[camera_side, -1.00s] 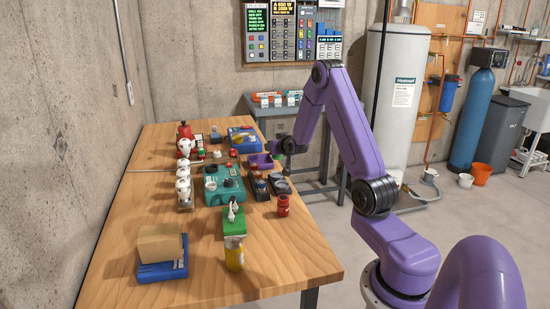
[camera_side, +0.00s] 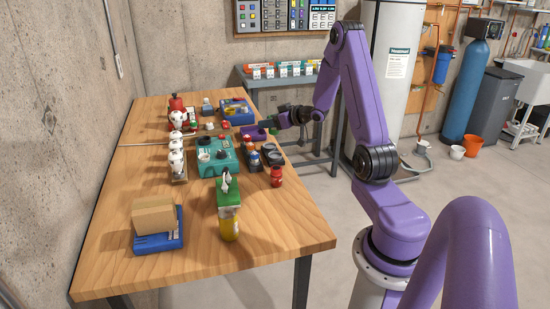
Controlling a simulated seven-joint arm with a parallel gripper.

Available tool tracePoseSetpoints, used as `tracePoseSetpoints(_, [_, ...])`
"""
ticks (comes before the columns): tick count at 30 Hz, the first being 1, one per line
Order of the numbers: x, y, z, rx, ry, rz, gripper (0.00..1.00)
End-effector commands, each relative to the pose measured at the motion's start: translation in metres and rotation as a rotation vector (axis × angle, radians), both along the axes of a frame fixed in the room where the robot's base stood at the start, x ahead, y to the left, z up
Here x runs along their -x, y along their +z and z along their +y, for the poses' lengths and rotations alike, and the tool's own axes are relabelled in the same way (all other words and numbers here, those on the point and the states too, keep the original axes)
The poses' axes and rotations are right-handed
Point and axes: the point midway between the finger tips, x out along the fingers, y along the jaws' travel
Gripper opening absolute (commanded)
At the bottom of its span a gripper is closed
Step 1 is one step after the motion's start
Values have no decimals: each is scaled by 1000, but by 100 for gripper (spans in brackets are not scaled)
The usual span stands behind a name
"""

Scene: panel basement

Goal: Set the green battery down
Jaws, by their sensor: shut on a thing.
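My gripper (camera_side: 275,121) is above the far right edge of the wooden table (camera_side: 280,225), its hand roughly level and pointing left. It is shut on a small green thing, the green battery (camera_side: 266,124), seen at its fingertips; the fingers hide part of it. The battery is just right of and slightly above a purple tray (camera_side: 252,132) in the picture. I cannot tell whether it touches the tray or the table.
A teal box (camera_side: 216,157) stands mid-table, with dark holders (camera_side: 272,154) and a red item (camera_side: 276,176) at its right. The near right tabletop is clear.

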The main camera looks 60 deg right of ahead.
Motion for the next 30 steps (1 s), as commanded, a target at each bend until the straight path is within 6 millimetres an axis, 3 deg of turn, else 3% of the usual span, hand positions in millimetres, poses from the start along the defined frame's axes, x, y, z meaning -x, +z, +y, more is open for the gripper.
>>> tracePoseSetpoints(7, [11, -9, 13, -2, 88, 1, 9])
tracePoseSetpoints(15, [11, -42, 14, -3, 92, 1, 9])
tracePoseSetpoints(30, [11, -83, 13, 1, 91, -1, 9])
